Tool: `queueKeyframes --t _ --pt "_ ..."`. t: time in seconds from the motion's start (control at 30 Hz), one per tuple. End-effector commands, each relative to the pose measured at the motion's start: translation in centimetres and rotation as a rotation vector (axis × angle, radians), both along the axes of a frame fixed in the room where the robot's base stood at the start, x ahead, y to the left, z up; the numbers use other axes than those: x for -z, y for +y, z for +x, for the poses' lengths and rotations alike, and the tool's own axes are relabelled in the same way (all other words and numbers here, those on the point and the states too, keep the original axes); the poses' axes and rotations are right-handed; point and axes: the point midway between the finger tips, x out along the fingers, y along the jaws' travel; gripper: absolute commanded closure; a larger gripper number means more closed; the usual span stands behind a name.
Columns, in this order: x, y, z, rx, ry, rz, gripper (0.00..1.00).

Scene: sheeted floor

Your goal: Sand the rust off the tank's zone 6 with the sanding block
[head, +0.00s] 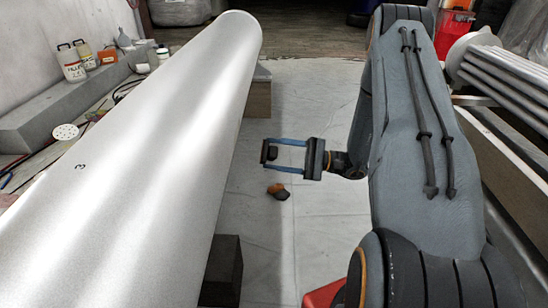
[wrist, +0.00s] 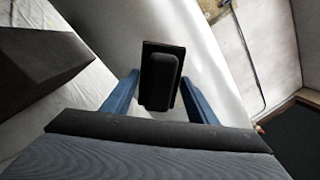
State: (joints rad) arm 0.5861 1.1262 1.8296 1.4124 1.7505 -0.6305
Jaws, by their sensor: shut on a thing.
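The tank (head: 150,130) is a long silver-white cylinder lying along the left of the head view, with a small "3" marked on its side. I cannot make out a zone 6 mark or rust on the surface that shows. My gripper (head: 276,154) is to the right of the tank, above the floor, its blue fingers pointing left. It is shut on the dark sanding block (wrist: 160,80), which sits between the fingertips in the wrist view. The pale tank wall (wrist: 215,75) shows beyond the block; I cannot tell whether they touch.
Dark support blocks (head: 222,270) stand under the tank. A small orange and dark object (head: 278,191) lies on the sheeted floor (head: 300,235). Bottles (head: 72,65) stand on the left. A rack of pipes (head: 505,75) is on the right.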

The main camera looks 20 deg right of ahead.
Motion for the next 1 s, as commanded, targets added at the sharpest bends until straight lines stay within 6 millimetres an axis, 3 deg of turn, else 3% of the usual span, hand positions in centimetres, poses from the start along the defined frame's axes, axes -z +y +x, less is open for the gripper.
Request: queueKeyframes --t 0.6,1.0 --pt "-0.7 5.1 1.9 -0.011 -0.001 0.0 0.68" --pt "-0.9 5.9 2.3 -0.007 -0.001 -0.001 0.68"
